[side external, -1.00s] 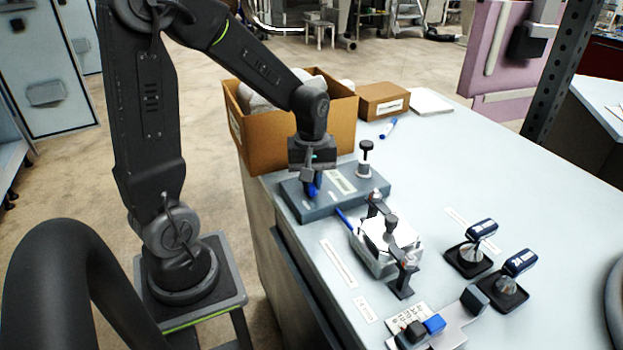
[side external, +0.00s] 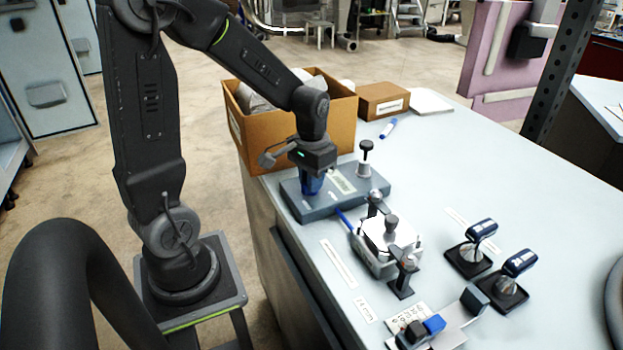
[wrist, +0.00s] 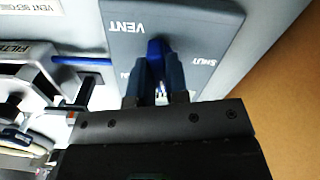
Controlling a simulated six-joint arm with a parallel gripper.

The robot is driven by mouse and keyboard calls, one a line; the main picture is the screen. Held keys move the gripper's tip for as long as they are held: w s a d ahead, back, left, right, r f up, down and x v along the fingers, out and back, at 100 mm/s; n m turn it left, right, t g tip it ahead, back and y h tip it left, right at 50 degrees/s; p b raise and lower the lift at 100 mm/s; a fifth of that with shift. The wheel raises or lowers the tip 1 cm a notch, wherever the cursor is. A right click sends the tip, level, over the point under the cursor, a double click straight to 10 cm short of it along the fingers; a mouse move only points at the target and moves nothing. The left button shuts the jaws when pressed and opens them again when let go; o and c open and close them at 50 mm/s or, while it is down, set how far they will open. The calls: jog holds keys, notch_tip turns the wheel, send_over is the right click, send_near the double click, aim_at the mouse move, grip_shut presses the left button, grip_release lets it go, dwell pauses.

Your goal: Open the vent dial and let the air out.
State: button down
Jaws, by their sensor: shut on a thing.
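The blue vent dial (wrist: 156,48) sits on a grey panel block (side external: 350,199) at the table's near left edge. My gripper (side external: 311,186) points down over the block and is shut on the dial. In the wrist view my gripper's fingers (wrist: 160,85) stand on either side of the blue ridge. The word VENT (wrist: 125,27) reads upside down left of the dial, and SHUT (wrist: 203,62) is to its right. The fingers hide the lower part of the dial, so its exact setting is unclear.
A cardboard box (side external: 345,125) stands close behind the gripper. A black-topped knob (side external: 366,160) rises on the block's right end. A clamped metal unit (side external: 385,255) stands in front. Two dark-blue-handled levers (side external: 482,230) are on the right. The table's middle right is clear.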

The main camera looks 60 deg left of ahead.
jog(key=shift+m, duration=1.5)
jog(key=c, duration=1.1)
grip_release()
notch_tip(320, 180, up, 14)
jog(key=shift+f, duration=0.1)
jog(key=s+d+t, duration=0.2)
jog(key=s+d, duration=0.1)
jog(key=d, duration=0.1)
jog(key=s+d+t, duration=0.1)
jog(key=s+d, duration=0.2)
jog(key=d, duration=0.1)
jog(key=s+d+t, duration=0.2)
jog(key=s+d, duration=0.1)
jog(key=d, duration=0.1)
jog(key=shift+s+f+t, duration=0.1)
jog(key=shift+f+t, duration=0.2)
jog(key=shift+f, duration=0.05)
